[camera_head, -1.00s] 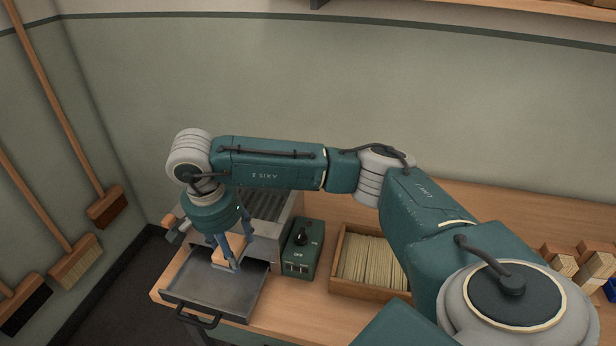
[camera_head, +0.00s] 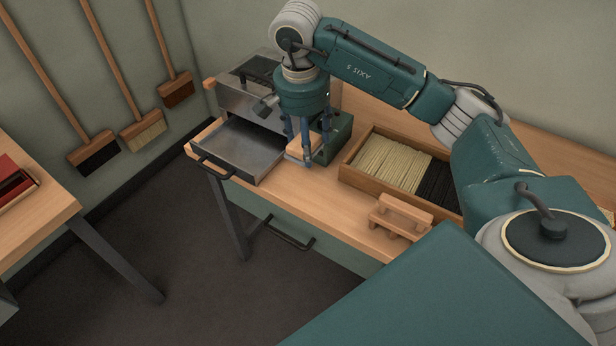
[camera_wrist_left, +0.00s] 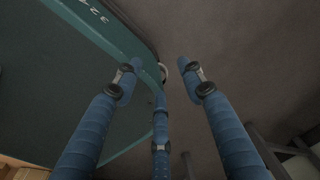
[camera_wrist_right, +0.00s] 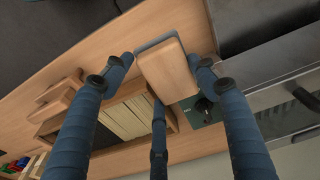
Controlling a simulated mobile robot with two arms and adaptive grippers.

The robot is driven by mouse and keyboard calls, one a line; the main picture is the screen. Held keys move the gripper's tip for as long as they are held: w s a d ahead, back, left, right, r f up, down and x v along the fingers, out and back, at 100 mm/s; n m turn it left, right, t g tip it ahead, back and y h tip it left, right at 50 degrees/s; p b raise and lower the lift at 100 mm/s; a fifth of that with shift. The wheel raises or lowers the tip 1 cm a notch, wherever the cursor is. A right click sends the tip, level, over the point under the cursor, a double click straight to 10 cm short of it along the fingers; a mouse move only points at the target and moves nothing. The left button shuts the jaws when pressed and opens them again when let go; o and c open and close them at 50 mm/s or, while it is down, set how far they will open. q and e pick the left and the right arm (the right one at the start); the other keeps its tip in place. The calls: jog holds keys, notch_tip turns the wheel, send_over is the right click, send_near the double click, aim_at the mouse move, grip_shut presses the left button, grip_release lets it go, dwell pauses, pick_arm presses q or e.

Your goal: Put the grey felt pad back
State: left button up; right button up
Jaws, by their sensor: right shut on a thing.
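The pad, a light wooden block (camera_wrist_right: 172,72) with a grey layer along one edge (camera_wrist_right: 156,42), sits between the fingers of my right gripper (camera_head: 305,156). In the head view the block (camera_head: 300,147) is just right of the pulled-out metal tray (camera_head: 238,152), low over the worktop; I cannot tell whether it touches the surface. My right gripper is shut on it, pointing down. My left gripper (camera_wrist_left: 157,74) shows only in the left wrist view, fingers apart and empty, over dark floor and a green surface.
A green control box (camera_head: 338,134) stands close behind the right gripper. To the right are a wooden box (camera_head: 362,184) of pale and black bristles and a small wooden stand (camera_head: 397,216). Brushes hang on the left wall; another table (camera_head: 45,222) is at left. The worktop's front strip is clear.

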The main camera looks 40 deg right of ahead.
notch_tip(320, 180, down, 7)
jog(key=shift+s+p, duration=0.15)
jog(key=shift+p, duration=0.3)
notch_tip(320, 180, down, 4)
jog(key=shift+f, duration=0.25)
jog(key=o, duration=1)
pick_arm(q)
jog(key=shift+s+d+r, duration=0.1)
jog(key=shift+s+r, duration=0.15)
jog(key=shift+s, duration=0.2)
jog(key=shift+s+d+r, duration=0.1)
jog(key=shift+s+r, duration=0.1)
jog(key=shift+s, duration=0.2)
